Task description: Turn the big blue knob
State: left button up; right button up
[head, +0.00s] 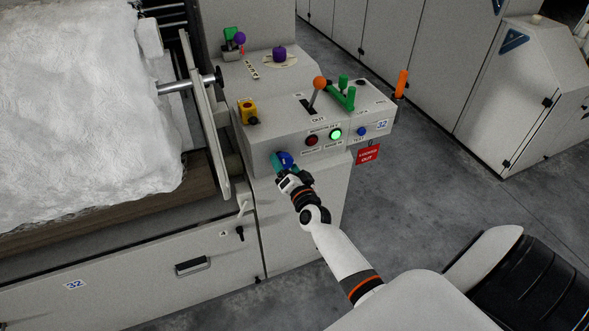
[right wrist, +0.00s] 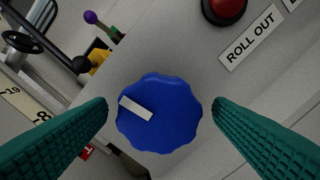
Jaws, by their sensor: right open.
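The big blue knob (right wrist: 165,120) has a scalloped edge and a white pointer bar on its face. In the head view the knob (head: 286,158) sits on the front face of the grey control cabinet, partly hidden by my right gripper (head: 283,165). In the right wrist view my right gripper (right wrist: 160,122) is open. Its two teal fingers stand on either side of the knob, with a gap showing on each side. I cannot tell the exact depth between the fingertips and the knob. My left gripper is not in view.
A red button (right wrist: 226,8) with a "ROLL OUT" label is near the knob. A lit green button (head: 336,134), a small blue button (head: 361,131), an orange-balled lever (head: 320,84) and a yellow switch (head: 248,111) are on the cabinet. A white fibre roll (head: 80,110) lies left.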

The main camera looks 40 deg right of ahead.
jog(key=v, duration=1)
jog(key=shift+s+a, duration=0.1)
jog(key=shift+a, duration=0.05)
